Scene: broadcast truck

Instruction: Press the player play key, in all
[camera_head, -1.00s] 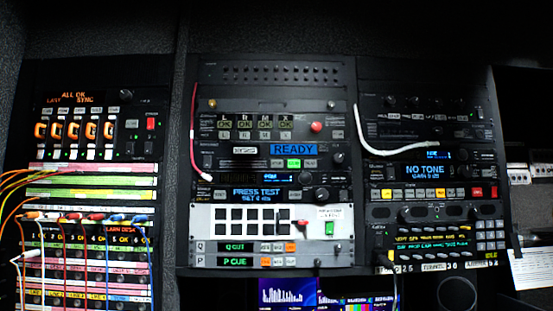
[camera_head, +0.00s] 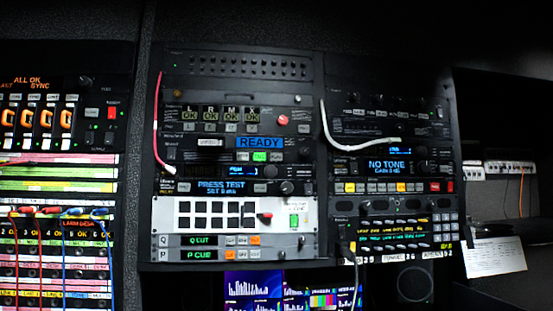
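A rack unit with a blue READY display (camera_head: 260,143) stands in the upper middle of the centre rack. A row of small keys sits under that display, one of them a lit green key (camera_head: 260,157). The key labels are too small to read, so I cannot tell for certain which is the player play key. Neither of my grippers is in view, and nothing covers the READY unit's keys.
A red cable (camera_head: 158,125) hangs at the centre rack's left edge. A white cable (camera_head: 330,130) loops over the right rack. A white panel (camera_head: 270,215) with black keys is below. Patch cords (camera_head: 63,250) hang at left. A paper sheet (camera_head: 495,257) is at right.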

